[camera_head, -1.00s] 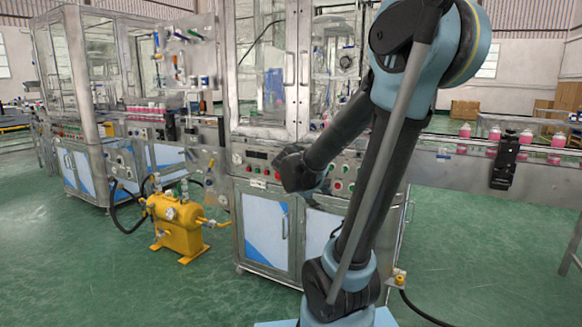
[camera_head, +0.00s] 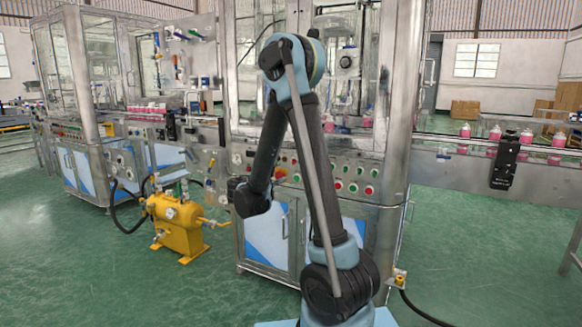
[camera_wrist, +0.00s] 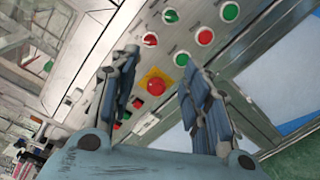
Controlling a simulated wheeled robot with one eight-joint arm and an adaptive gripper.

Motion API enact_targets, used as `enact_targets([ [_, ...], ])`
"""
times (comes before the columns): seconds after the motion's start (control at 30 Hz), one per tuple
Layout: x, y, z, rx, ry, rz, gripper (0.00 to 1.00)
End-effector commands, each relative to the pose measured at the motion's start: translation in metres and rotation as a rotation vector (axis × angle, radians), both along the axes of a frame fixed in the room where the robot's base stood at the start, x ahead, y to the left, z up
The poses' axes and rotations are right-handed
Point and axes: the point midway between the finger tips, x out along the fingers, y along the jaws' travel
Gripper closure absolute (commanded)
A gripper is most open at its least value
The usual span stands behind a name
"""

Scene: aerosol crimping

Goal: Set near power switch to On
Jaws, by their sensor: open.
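The control panel (camera_head: 345,172) runs across the front of the near machine, with rows of red and green controls. In the wrist view, a red mushroom button (camera_wrist: 156,86) sits on a yellow square plate, seen between the fingers of my gripper (camera_wrist: 160,57). My gripper is open and empty, facing the panel; its distance from the panel is hard to judge. Small red and green controls (camera_wrist: 126,115) and a dark display show beyond the left finger. I cannot tell which control is the power switch. In the head view, my arm's end hides part of the panel and the fingers do not show.
Green and red buttons (camera_wrist: 205,37) line the panel beyond my fingers. Glass doors stand above the panel and blue-white cabinet doors (camera_head: 266,230) below. A yellow pump unit (camera_head: 180,228) stands on the floor at left. A conveyor with pink bottles (camera_head: 530,148) extends right. The green floor in front is open.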

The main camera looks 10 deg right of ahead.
Motion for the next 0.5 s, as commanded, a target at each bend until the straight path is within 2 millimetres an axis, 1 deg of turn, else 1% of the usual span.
enact_targets([
  [0.03, 0.003, 0.006, -0.001, -0.019, -0.006, 0.009, 0.57],
  [0.1, 0.005, 0.012, -0.002, -0.040, -0.011, 0.018, 0.57],
  [0.2, 0.008, 0.014, -0.002, -0.055, -0.015, 0.023, 0.57],
  [0.37, 0.018, 0.007, -0.002, -0.058, -0.016, 0.023, 0.57],
  [0.5, 0.034, -0.006, -0.002, -0.057, -0.015, 0.021, 0.57],
])
